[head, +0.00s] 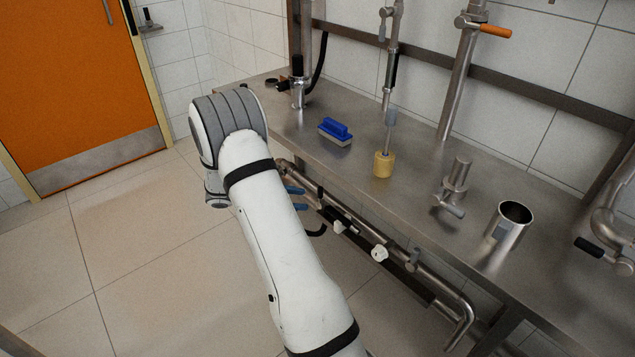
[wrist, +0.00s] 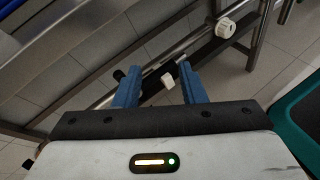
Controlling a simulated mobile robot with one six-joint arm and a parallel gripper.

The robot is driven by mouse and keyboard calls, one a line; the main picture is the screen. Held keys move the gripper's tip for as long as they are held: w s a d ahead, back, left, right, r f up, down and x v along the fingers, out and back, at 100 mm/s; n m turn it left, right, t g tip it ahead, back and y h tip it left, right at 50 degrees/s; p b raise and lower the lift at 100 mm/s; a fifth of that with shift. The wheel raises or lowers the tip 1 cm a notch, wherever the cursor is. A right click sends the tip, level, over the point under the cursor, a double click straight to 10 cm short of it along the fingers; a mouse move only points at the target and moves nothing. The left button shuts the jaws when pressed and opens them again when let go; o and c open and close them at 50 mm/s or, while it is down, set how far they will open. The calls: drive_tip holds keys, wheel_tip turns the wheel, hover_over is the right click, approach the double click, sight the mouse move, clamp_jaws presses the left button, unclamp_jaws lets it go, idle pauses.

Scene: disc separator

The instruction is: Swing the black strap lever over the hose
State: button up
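My gripper (head: 298,198) is open and empty beside the front edge of the steel table, near the pipes below it. In the wrist view its two blue fingers (wrist: 160,74) stand apart, with a pipe and a white knob (wrist: 168,82) showing beyond the gap. A black hose (head: 319,62) hangs at the back left of the table, by a black-capped fitting (head: 298,82). A small dark piece (head: 272,82) lies beside that fitting. A short black curved piece (head: 317,231) shows below the gripper. I cannot tell for sure which dark part is the strap lever.
The steel table (head: 345,165) bears a blue brush (head: 335,131), a yellow block (head: 383,164) with a rod, a steel valve (head: 455,185) and an open steel cup (head: 510,224). Floor (head: 150,260) is clear at left.

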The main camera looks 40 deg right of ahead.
sight(320, 201)
drive_tip(key=w+d+f+n+t+h+p, duration=0.3)
drive_tip(key=w+d+f+n+h, duration=0.2)
drive_tip(key=w+f+n, duration=0.15)
drive_tip(key=shift+m, duration=0.35)
drive_tip(key=d, duration=0.2)
drive_tip(key=s+d, duration=0.1)
drive_tip(key=d, duration=0.1)
drive_tip(key=d+f, duration=0.1)
drive_tip(key=d, duration=0.2)
drive_tip(key=shift+s+d, duration=0.1)
drive_tip(key=shift+s, duration=0.05)
clamp_jaws()
